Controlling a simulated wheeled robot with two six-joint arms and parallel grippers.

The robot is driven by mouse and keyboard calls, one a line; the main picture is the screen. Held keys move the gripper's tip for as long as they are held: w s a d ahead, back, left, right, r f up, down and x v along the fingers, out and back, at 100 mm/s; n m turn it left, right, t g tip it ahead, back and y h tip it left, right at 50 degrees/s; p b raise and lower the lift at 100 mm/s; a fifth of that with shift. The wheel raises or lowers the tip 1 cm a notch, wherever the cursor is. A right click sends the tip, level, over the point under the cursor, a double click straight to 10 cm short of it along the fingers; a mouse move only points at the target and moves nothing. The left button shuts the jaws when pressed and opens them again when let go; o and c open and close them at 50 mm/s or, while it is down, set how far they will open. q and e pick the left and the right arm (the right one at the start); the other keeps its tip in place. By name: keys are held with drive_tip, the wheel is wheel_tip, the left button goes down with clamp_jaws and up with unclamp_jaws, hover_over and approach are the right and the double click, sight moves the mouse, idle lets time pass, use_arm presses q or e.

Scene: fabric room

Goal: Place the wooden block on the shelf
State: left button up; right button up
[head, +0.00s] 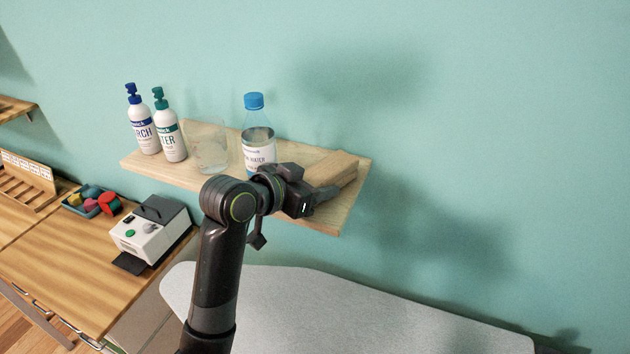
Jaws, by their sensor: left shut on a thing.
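The wooden block (333,170) is a light brown piece at the right end of the wooden shelf (345,205) on the wall. My left gripper (318,197) is shut on the block, at the block's near side. The arm and gripper hide part of the shelf's front edge and the block's lower left side. I cannot tell whether the block touches the shelf board. My right gripper does not show.
On the shelf, left of the block, stand a blue-capped water bottle (258,145), a clear glass (211,155) and two pump bottles (142,125). Below are a grey ironing board (380,320) and a wooden table (75,275) with a white device (148,238) and a tray of colourful pieces (85,205).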

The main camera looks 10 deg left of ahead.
use_arm(q)
drive_tip(key=shift+w, duration=0.1)
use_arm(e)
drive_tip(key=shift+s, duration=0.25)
use_arm(q)
drive_tip(key=shift+f, duration=0.2)
drive_tip(key=o, duration=1.2)
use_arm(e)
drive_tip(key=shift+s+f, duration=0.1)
use_arm(q)
drive_tip(key=shift+r, duration=0.25)
drive_tip(key=shift+s+a, duration=0.1)
drive_tip(key=shift+s, duration=0.1)
drive_tip(key=shift+b+v, duration=1.4)
drive_tip(key=shift+v, duration=4.4)
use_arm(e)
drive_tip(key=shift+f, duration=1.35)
